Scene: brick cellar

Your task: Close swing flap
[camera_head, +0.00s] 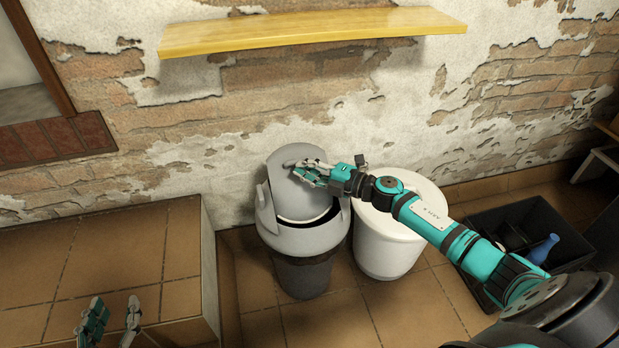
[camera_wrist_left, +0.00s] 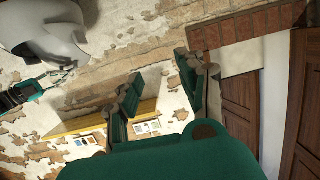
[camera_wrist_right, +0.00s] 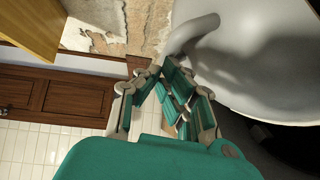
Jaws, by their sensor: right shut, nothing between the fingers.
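The grey bin (camera_head: 305,278) stands on the tiled floor against the wall. Its swing flap (camera_head: 306,202) is tilted in the round lid, with a dark gap along the front. My right gripper (camera_head: 296,170) is shut and empty, its fingertips over the upper part of the flap; I cannot tell whether they touch. In the right wrist view its fingers (camera_wrist_right: 172,92) are together beside the grey lid's curved surface (camera_wrist_right: 275,55). My left gripper (camera_head: 112,325) is open and empty at the lower left, away from the bin; its parted fingers show in the left wrist view (camera_wrist_left: 160,90).
A white bin (camera_head: 385,250) stands right beside the grey one, under my right arm. A black crate (camera_head: 525,225) with a blue bottle (camera_head: 542,249) is at the right. A wooden shelf (camera_head: 310,32) hangs above. A tiled ledge (camera_head: 120,255) lies left.

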